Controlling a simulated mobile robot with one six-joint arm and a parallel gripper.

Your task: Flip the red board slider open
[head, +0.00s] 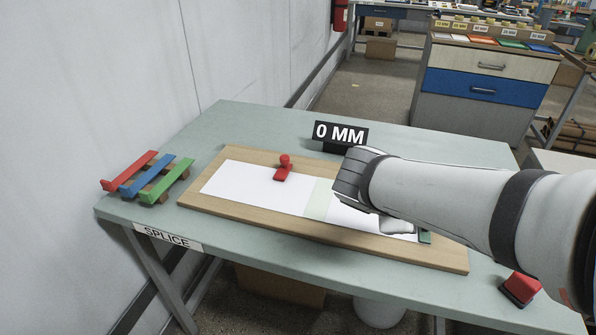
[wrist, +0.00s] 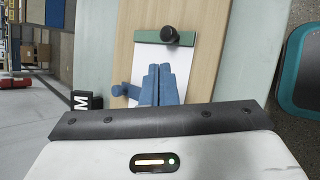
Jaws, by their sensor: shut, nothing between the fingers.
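The red board slider (head: 283,169), with a round red knob, sits on the white paper near the far edge of the wooden board (head: 240,226). It is not visible in the wrist view. My gripper (wrist: 162,85) is over the right part of the board, to the right of the red slider and apart from it. Its two blue fingers are together and empty. In the head view my wrist and arm hide the fingers and part of the paper.
A green bar with a dark knob (wrist: 168,37) lies across the board's right end. A blue knobbed piece (wrist: 126,90) is beside my fingers. A "0 MM" sign (head: 341,134) stands behind the board. Coloured strips (head: 146,177) lie at left; a red block (head: 522,287) is at right.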

